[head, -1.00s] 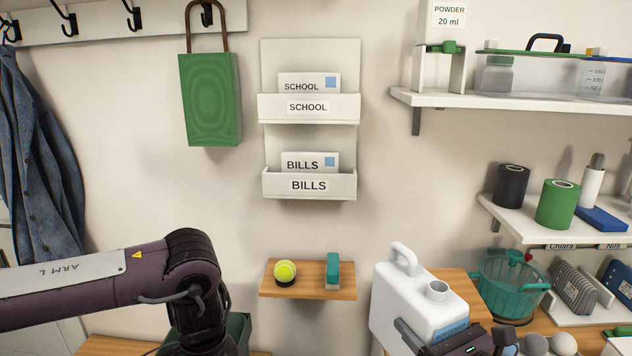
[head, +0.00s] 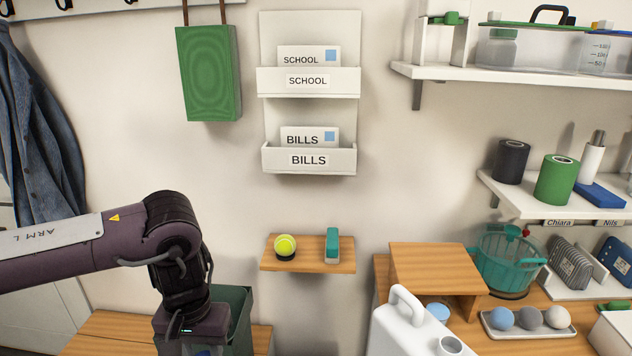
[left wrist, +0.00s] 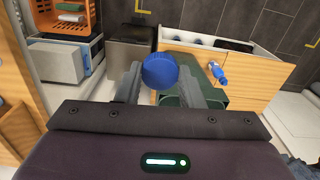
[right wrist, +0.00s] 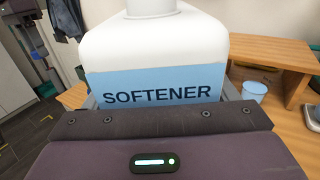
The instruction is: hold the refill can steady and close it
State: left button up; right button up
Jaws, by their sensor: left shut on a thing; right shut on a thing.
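The white refill can (head: 398,330) stands at the bottom of the head view, cut off by the edge. Its handle is at the upper left and its round neck (head: 450,346) is uncapped. In the right wrist view the can (right wrist: 155,45) fills the middle, with its blue SOFTENER label facing me. My right gripper (right wrist: 160,97) is shut on the can's body, one finger on each side. My left gripper (left wrist: 160,88) is shut on a round blue cap (left wrist: 160,71), away to the left of the can. The cap's underside is hidden.
A wooden riser (head: 435,262) stands behind the can, with a light blue cup (head: 437,312) by it. A grey tray (head: 530,331) with several balls lies right. A small wall shelf (head: 308,266) holds a tennis ball. A dark green bin (head: 238,300) is beside my left arm.

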jog(key=shift+a+r, duration=0.1)
jog(key=shift+r, duration=0.1)
jog(key=w+a+f+n+g+y, duration=0.2)
jog(key=a+n+g+y, duration=0.6)
jog(key=a, duration=0.6)
jog(key=shift+g, duration=0.6)
jog(key=shift+w, duration=0.1)
